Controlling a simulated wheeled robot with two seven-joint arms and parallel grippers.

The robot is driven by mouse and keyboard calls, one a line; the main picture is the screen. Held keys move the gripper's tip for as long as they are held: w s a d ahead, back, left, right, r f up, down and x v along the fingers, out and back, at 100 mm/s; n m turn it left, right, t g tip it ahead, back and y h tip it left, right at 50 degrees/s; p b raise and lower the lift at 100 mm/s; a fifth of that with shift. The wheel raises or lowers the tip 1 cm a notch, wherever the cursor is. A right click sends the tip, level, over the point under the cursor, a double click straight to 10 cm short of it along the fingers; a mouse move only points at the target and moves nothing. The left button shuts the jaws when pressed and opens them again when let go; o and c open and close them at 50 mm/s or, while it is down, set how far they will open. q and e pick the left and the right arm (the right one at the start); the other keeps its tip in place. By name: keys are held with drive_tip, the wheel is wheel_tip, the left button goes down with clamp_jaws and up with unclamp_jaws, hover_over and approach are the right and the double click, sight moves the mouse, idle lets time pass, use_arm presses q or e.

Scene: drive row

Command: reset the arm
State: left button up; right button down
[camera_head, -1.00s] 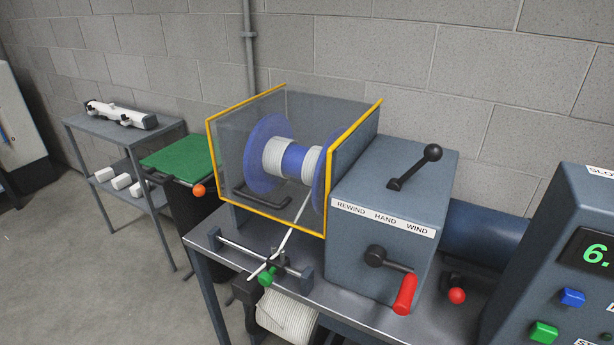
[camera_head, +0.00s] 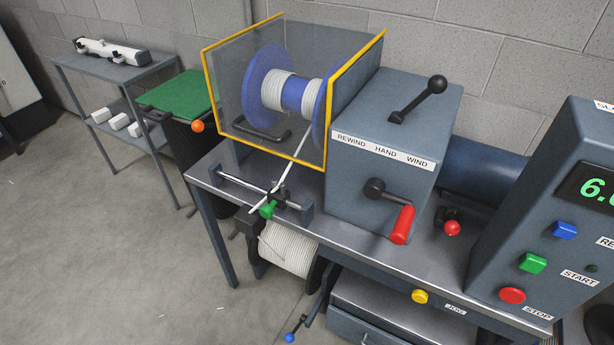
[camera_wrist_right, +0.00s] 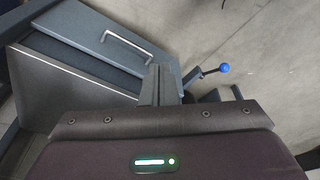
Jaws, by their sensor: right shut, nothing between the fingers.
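My right gripper (camera_wrist_right: 160,84) shows in the right wrist view, its two dark fingers together with nothing between them. It is in the air beside a grey drawer front with a metal handle (camera_wrist_right: 128,45), and the picture does not show clearly whether it touches anything. A lever with a blue knob (camera_wrist_right: 224,68) stands to the right of the fingertips. Neither of my arms shows in the head view, and my left gripper is in no view.
The rewind machine (camera_head: 385,140) has a red crank handle (camera_head: 402,225) and a guarded blue spool (camera_head: 297,94). A white cord runs to a lower reel (camera_head: 287,250). A control box (camera_head: 555,200) stands right. Open floor (camera_head: 110,260) lies left.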

drive_tip(key=s+d+f+g, duration=0.1)
drive_tip(key=s+d+f, duration=0.2)
drive_tip(key=s+f, duration=1.3)
drive_tip(key=s, duration=0.2)
drive_tip(key=shift+s+d, duration=0.2)
drive_tip(key=shift+s, duration=0.1)
